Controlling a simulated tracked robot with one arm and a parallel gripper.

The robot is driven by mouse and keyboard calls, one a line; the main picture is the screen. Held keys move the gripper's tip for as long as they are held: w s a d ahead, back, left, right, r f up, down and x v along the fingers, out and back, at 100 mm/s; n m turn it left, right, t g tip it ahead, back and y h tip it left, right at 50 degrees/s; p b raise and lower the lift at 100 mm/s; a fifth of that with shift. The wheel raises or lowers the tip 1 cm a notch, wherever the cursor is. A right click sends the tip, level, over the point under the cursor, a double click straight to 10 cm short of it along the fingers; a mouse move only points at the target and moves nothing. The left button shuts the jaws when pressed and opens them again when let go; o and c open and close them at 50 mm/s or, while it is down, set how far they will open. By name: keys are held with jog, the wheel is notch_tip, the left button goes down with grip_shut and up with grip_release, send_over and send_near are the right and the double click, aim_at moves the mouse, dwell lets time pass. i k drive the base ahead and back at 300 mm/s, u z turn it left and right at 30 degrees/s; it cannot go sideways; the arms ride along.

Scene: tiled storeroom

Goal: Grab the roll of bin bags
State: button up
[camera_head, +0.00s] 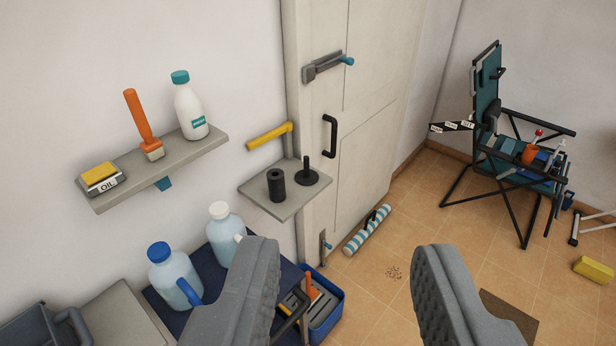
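A black cylinder that looks like the roll of bin bags (277,186) stands upright on a small grey wall shelf (284,206), left of the door. Beside it on the right stands a black holder with a round base and an upright post (307,174); the two are apart. My gripper (345,254) is open and empty, its two grey fingers wide apart in the lower part of the view. The roll lies beyond and above the left finger in the picture, and nothing covers it.
A higher shelf (152,170) holds a white bottle (190,108), an orange-handled brush (139,120) and an oil tin with a yellow top. Below are two jugs and a blue crate (326,325). A yellow handle (270,136) sticks out above the roll's shelf. A folding chair (515,160) stands right.

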aim_at(277, 186)
jog(key=z, duration=0.45)
jog(key=i, duration=1.35)
jog(key=u, duration=0.25)
